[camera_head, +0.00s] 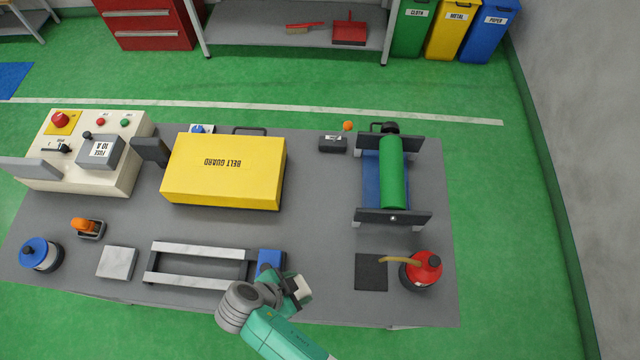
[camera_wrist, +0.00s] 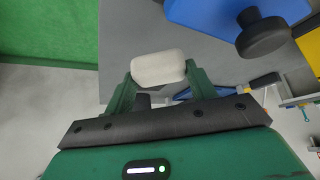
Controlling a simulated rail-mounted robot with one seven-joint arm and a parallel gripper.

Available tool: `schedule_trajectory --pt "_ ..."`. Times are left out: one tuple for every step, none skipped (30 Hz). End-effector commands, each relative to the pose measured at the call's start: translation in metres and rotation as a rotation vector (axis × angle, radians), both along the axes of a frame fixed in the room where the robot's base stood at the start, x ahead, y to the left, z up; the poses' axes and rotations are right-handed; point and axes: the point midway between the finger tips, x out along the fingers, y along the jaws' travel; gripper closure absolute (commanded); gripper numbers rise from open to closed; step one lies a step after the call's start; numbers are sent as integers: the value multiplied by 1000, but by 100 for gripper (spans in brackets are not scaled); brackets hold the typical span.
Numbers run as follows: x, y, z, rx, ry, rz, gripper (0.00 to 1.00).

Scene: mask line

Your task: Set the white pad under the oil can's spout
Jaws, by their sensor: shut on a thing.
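The white pad (camera_wrist: 158,69) is small with rounded edges and sits between the two green fingers of my gripper (camera_wrist: 157,82). My gripper is shut on it. In the head view my gripper (camera_head: 296,288) is at the table's front edge, right of the pale rail frame, and the pad (camera_head: 303,286) shows at its end. The red oil can (camera_head: 427,272) stands upright at the front right of the table. Its thin tan spout (camera_head: 398,261) points left over a dark square mat (camera_head: 371,273). The pad is left of the mat, apart from it.
A blue block (camera_head: 270,261) is close beside my gripper; a blue part with a black knob (camera_wrist: 263,35) shows in the wrist view. A green roller (camera_head: 391,172) stands behind the can. A yellow belt guard (camera_head: 224,170) is behind the rail frame (camera_head: 197,252).

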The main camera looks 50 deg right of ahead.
Motion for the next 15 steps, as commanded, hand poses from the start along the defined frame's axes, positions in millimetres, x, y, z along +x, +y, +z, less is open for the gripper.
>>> schedule_trajectory --pt "-5 -5 -19 0 -1 -82 70" --pt "-9 -6 -23 1 -1 -126 70" --pt "-13 -8 -26 0 -2 -174 70" --pt "-15 -9 -28 1 -2 -201 70" --pt "-16 -9 -29 1 -3 -221 70" --pt "-18 -10 -29 2 -3 -238 70" --pt "-18 -10 -29 2 -4 -246 70" --pt "-18 -10 -28 2 -3 -250 70" --pt "-19 -10 -27 2 -4 -252 70" --pt "-20 -12 -27 2 -4 -252 70" --pt "-22 -15 -26 3 -5 -252 70" --pt "-27 -22 -26 3 -5 -253 70" --pt "-32 -28 -25 2 -4 -254 70" --pt "-37 -35 -25 2 -4 -254 70" --pt "-45 -47 -25 3 -3 -256 70"
